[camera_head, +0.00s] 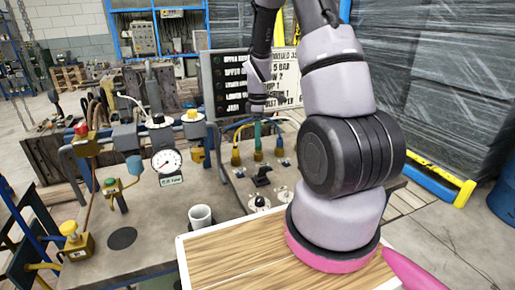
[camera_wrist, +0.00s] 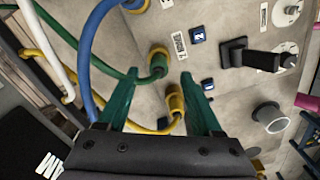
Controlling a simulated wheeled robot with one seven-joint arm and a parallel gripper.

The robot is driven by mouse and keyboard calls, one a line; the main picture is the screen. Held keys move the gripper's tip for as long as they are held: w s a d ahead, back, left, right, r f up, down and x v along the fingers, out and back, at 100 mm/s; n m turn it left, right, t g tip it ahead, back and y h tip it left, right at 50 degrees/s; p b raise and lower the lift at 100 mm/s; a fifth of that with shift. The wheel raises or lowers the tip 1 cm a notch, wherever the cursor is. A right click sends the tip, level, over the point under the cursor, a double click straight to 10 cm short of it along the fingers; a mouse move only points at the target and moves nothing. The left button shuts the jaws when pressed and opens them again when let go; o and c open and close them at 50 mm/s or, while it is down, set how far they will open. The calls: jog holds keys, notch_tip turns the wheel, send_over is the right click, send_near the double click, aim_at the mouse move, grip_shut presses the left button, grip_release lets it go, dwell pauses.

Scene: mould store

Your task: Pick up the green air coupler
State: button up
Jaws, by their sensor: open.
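The green air coupler (camera_wrist: 158,64) stands on the grey panel in the wrist view, with a green hose on it and a yellow base. In the head view the green coupler (camera_head: 258,153) is the middle one of a row of three. My gripper (camera_wrist: 159,75) is open, its two green fingers apart. In the wrist view the green coupler appears between the fingertips. Whether the fingers reach down to its height I cannot tell. A yellow coupler (camera_wrist: 176,100) with a yellow hose also shows between the fingers, nearer the palm.
A blue hose (camera_wrist: 88,45) passes close by the left finger. A black lever (camera_wrist: 250,54) and a round grey cup-like part (camera_wrist: 268,114) lie to the right. In the head view a lettered board (camera_head: 230,82) stands behind the couplers, and a white cup (camera_head: 200,217) is at front left.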

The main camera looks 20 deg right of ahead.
notch_tip(320, 180, down, 4)
jog(key=shift+d, duration=0.15)
grip_shut()
jog(key=shift+r, duration=0.1)
